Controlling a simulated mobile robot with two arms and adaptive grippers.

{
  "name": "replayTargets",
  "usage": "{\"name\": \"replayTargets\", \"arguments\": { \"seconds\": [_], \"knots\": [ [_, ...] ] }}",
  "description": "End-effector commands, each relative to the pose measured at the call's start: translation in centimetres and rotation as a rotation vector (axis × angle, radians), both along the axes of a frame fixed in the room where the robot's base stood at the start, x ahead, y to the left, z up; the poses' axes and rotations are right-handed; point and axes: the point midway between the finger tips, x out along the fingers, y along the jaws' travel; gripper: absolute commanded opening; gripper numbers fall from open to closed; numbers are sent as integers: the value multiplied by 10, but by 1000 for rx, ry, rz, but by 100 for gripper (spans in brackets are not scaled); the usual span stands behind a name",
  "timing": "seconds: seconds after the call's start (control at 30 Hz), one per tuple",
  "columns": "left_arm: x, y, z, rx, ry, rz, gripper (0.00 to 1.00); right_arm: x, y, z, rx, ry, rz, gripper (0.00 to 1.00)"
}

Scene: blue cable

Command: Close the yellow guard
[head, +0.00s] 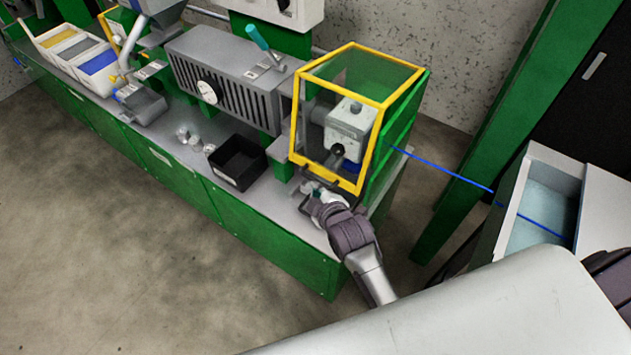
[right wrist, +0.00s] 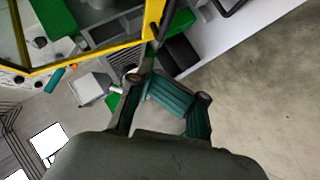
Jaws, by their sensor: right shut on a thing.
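The yellow guard (head: 341,184) is a yellow frame with clear panes around the grey machine head. Its front hangs down over the head; I cannot tell whether its lower edge touches anything. A dark handle sits at its lower front edge. My right gripper (head: 314,190) is at that edge, shut on the handle, which it partly hides. In the right wrist view, the fingers of my right gripper (right wrist: 172,90) are just below the yellow frame (right wrist: 90,52). The handle is hard to make out between them. My left gripper is not in view.
A blue cable (head: 440,170) runs from the machine's right side to a water trough (head: 520,205). A black bin (head: 238,163) and small white pieces (head: 195,138) are on the bench left of the guard. A green post (head: 480,130) stands at right. The floor in front is clear.

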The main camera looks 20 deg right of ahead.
Motion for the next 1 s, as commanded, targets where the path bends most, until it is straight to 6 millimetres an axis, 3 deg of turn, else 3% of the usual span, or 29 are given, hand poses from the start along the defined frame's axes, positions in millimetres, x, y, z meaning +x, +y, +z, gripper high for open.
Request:
{"name": "replayTargets", "arguments": {
  "seconds": [0.23,0.5,1.0],
  "knots": [
    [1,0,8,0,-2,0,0,43,0,-24,0,1,0,0],
    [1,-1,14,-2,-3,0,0,55,-17,-48,-1,1,1,0],
    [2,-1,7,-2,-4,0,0,57,-21,-57,-6,-4,0,0]
  ]
}}
